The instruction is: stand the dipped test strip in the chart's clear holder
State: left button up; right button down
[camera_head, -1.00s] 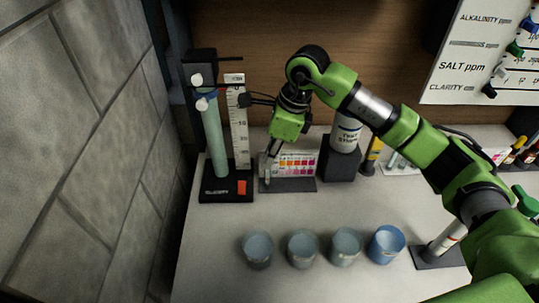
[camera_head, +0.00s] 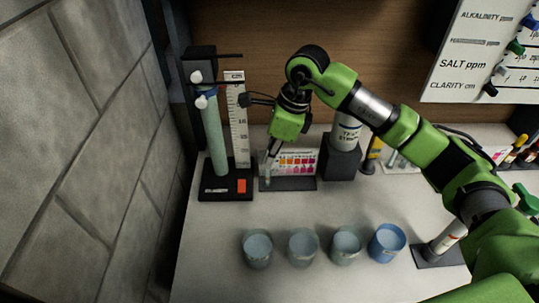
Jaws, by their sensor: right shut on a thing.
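The colour chart (camera_head: 297,163) stands upright on a dark base (camera_head: 290,185) at the back of the counter, with rows of coloured squares. My right gripper (camera_head: 271,153) points down at the chart's left end and is shut on the thin test strip. The strip is too small and too covered to make out clearly. The clear holder (camera_head: 267,176) seems to be at the chart's left end, just below the fingertips. I cannot tell whether the strip is inside it or in front of it. My left gripper is not in view.
A clarity tube stand (camera_head: 226,187) with a ruler is close on the left. A test strip bottle (camera_head: 345,134) on a black block (camera_head: 341,165) stands right of the chart. Several cups (camera_head: 302,248) line the front. The counter between is clear.

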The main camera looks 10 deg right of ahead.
jog(key=shift+f, duration=0.25)
jog(key=c, duration=2)
grip_release()
jog(key=shift+r, duration=0.1)
jog(key=shift+r+p, duration=1.45)
jog(key=shift+r, duration=2)
